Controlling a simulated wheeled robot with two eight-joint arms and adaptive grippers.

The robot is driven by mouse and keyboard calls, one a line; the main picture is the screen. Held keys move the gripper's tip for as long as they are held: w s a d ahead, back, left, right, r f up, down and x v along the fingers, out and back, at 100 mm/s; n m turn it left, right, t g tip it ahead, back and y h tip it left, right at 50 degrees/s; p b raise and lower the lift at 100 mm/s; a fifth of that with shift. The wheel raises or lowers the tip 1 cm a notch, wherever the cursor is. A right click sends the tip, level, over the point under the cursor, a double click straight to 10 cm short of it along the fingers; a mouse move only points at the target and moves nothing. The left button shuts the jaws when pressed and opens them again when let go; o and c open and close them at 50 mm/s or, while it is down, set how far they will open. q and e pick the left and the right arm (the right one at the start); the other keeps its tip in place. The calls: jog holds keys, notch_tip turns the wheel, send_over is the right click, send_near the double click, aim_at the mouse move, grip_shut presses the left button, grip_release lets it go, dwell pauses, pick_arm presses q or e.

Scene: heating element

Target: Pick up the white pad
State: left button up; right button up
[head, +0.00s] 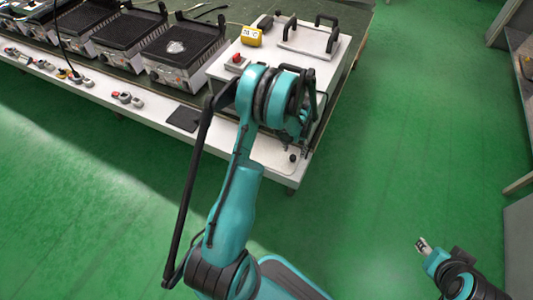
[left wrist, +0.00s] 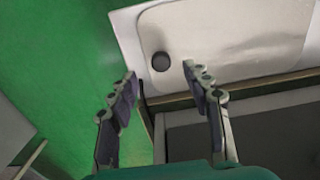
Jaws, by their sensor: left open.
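The white pad (head: 274,158) lies flat at the near right corner of the white table, partly hidden behind my left arm in the head view. In the left wrist view the pad (left wrist: 245,40) is a pale plate with rounded corners, and a round black knob (left wrist: 161,61) stands near its corner. My left gripper (left wrist: 160,72) is open, its two fingertips on either side of the knob in that picture. I cannot tell its height above the pad. In the head view my left gripper (head: 299,137) is largely hidden by its arm. My right gripper (head: 423,245) hangs over the floor, away from the table.
Several grill units (head: 185,55) line the table to the left. A dark square (head: 184,118) lies near the front edge. Green floor is open at right.

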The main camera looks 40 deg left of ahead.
aim_at(293, 156)
pick_arm(q)
notch_tip(293, 156, down, 6)
jog(key=b, duration=0.3)
jog(key=shift+a+r, duration=0.1)
jog(key=shift+r, duration=0.15)
grip_shut()
